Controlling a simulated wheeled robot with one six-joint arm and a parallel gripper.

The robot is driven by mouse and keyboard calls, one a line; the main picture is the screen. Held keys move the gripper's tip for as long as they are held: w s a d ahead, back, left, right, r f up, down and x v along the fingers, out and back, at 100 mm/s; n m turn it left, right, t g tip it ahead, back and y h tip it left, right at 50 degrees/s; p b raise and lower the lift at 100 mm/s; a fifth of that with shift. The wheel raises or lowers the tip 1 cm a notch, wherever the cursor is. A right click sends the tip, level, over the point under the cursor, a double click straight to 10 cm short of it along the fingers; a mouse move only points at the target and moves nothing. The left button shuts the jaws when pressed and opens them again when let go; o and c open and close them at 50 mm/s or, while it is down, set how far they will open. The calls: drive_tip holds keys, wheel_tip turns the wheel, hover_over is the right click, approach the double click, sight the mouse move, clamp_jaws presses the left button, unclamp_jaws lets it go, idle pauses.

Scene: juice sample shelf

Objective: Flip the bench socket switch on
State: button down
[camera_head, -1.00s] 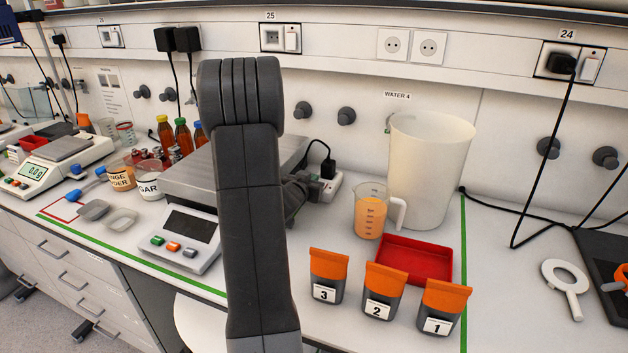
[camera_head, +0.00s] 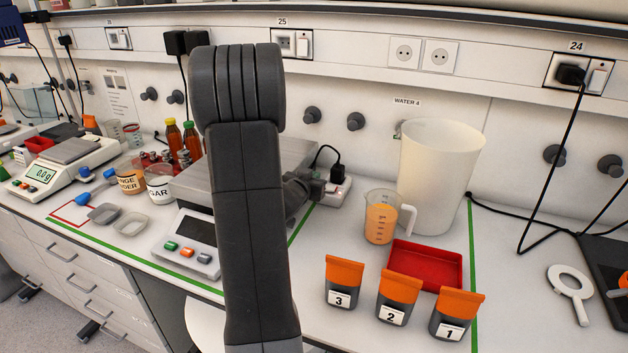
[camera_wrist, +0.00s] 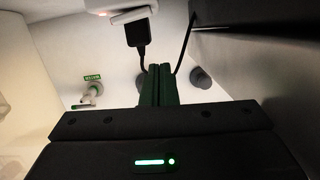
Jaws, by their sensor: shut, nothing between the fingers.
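The bench socket (camera_head: 340,192) is a white block on the bench, right of the big scale, with a black plug (camera_head: 337,174) in it. In the wrist view the socket (camera_wrist: 125,14) is at the top edge, with the plug (camera_wrist: 139,33) below it. A small reddish glow shows on the socket at its left there. My gripper (camera_head: 314,188) is at the socket's left end, partly hidden by my arm. In the wrist view its green fingers (camera_wrist: 160,70) are closed together and empty, apart from the plug in the picture. I cannot tell whether they touch the socket.
The big scale (camera_head: 186,250) lies left of and behind my arm. A measuring jug (camera_head: 380,222), a tall white container (camera_head: 440,165) and a red tray (camera_head: 455,268) stand right of the socket. Orange-topped pouches (camera_head: 398,298) stand in front. A dark cable loops beside the plug.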

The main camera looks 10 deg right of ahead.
drive_tip(key=v, duration=0.6)
drive_tip(key=shift+s+r, duration=0.15)
drive_tip(key=shift+s, duration=0.3)
